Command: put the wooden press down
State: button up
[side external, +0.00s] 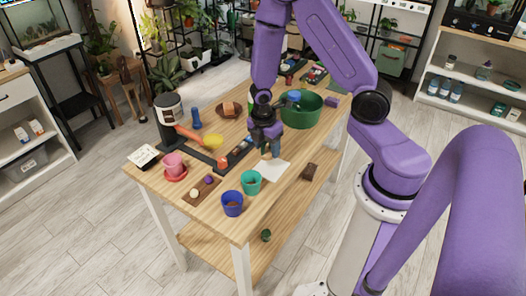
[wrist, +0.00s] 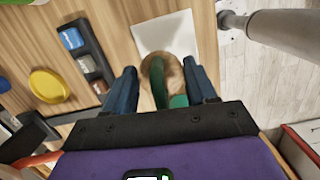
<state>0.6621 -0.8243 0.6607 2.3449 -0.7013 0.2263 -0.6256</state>
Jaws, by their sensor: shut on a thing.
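My gripper (side external: 268,146) is over the table beside a white sheet of paper (side external: 276,170). In the wrist view its two blue fingers (wrist: 162,80) stand on either side of a round, tan wooden press (wrist: 172,68), and it is shut on it. A green piece (wrist: 178,101) shows between the fingers in front of the press. Beyond the press, the white sheet (wrist: 165,32) lies on the table and is partly covered by it in this view. In the side view the press is mostly hidden by the gripper, and its height above the table cannot be told.
A teal cup (side external: 251,183) and a blue cup (side external: 232,204) stand near the front corner. A dark tray (side external: 220,164) with small items lies left of the gripper.

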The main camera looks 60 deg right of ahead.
jog(key=shift+s+a+r, duration=1.15)
jog(key=shift+s+r, duration=2.7)
jog(key=shift+s, duration=2)
notch_tip(320, 180, up, 12)
jog(key=f, duration=0.1)
jog(key=w+d+r+n, duration=0.1)
jog(key=w+d+r, duration=0.15)
jog(key=w, duration=1.15)
jog(key=w+d+n, duration=0.3)
jog(key=w+d, duration=1.4)
jog(key=d, duration=0.2)
jog(key=d+f+n, duration=0.2)
jog(key=d+f, duration=0.1)
jog(key=d, duration=0.6)
jog(key=shift+m+t, duration=0.3)
jog(key=shift+t, duration=0.2)
jog(key=f, duration=2.3)
jog(key=shift+w+f, duration=0.3)
jog(key=shift+f, duration=0.05)
jog(key=shift+f, duration=0.15)
